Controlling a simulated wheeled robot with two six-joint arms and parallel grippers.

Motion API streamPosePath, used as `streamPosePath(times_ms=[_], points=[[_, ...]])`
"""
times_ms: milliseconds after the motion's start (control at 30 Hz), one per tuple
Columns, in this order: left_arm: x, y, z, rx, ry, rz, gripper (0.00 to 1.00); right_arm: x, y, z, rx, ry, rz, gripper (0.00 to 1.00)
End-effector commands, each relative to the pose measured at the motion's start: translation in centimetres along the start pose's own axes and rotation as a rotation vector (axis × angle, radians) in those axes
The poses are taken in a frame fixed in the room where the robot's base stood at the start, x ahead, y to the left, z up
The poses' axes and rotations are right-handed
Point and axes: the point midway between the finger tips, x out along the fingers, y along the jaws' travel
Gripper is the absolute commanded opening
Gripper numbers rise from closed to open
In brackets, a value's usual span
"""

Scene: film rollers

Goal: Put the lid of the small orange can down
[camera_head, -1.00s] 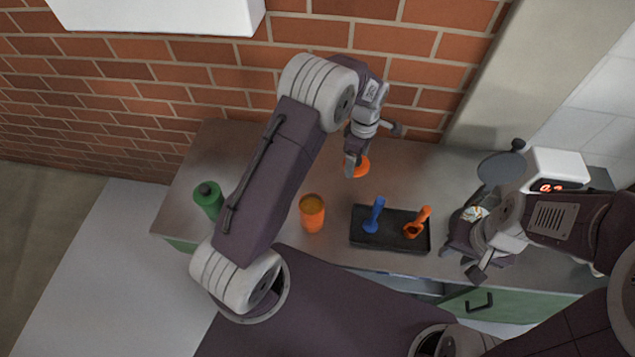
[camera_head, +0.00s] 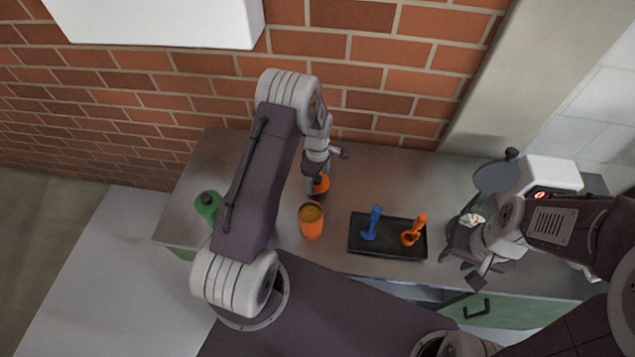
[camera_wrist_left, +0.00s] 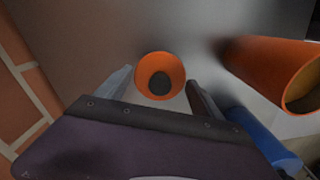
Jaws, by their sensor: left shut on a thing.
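The small orange can (camera_head: 311,226) stands open on the counter, left of the black tray. It also shows at the right of the left wrist view (camera_wrist_left: 270,68). Its orange lid (camera_head: 322,184) is in my left gripper (camera_head: 314,188), behind the can and towards the wall. In the left wrist view the round lid (camera_wrist_left: 160,92), with a dark centre, lies between the two fingers, which are shut on it. I cannot tell how high it is above the counter. My right gripper (camera_head: 462,268) is empty, with its fingers apart, near the front edge at the right.
A black tray (camera_head: 388,251) holds a blue tool (camera_head: 371,224) and an orange tool (camera_head: 414,231). A green bottle (camera_head: 207,204) stands at the left. A scale-like device (camera_head: 548,178) with a red display stands at the right. The counter (camera_head: 400,180) behind the tray is clear.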

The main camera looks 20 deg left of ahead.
Motion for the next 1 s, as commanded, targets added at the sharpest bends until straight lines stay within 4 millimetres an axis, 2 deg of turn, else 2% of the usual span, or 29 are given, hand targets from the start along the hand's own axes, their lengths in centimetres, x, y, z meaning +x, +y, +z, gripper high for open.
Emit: streamPosePath(times_ms=[100, 200, 567, 600, 633, 667, 1000], points=[[2.1, -0.1, 0.1, 0.0, -0.001, -0.005, 0.37, -0.7, 0.0, -0.1, 0.0, 0.0, 0.0, 0.36], [3.2, -0.1, 0.1, 0.0, -0.001, -0.003, 0.37, -0.8, 0.0, -0.1, 0.0, 0.0, 0.0, 0.36], [3.8, 0.0, 0.1, 0.0, 0.0, -0.001, 0.37, -0.2, 0.0, 0.0, 0.0, 0.0, 0.0, 0.36], [3.6, 0.0, 0.1, 0.0, 0.0, -0.001, 0.88, -0.4, 0.0, 0.0, 0.0, 0.0, 0.0, 0.36], [3.6, 0.0, 0.1, 0.0, 0.0, -0.001, 0.96, -0.4, 0.0, 0.0, 0.0, 0.0, 0.0, 0.36], [3.6, 0.0, 0.1, 0.0, 0.0, -0.001, 0.99, -0.4, 0.0, 0.0, 0.0, 0.0, 0.0, 0.36], [3.1, 0.0, 0.1, 0.0, 0.0, -0.001, 0.99, -0.8, 0.0, -0.1, 0.0, 0.0, 0.0, 0.36]])
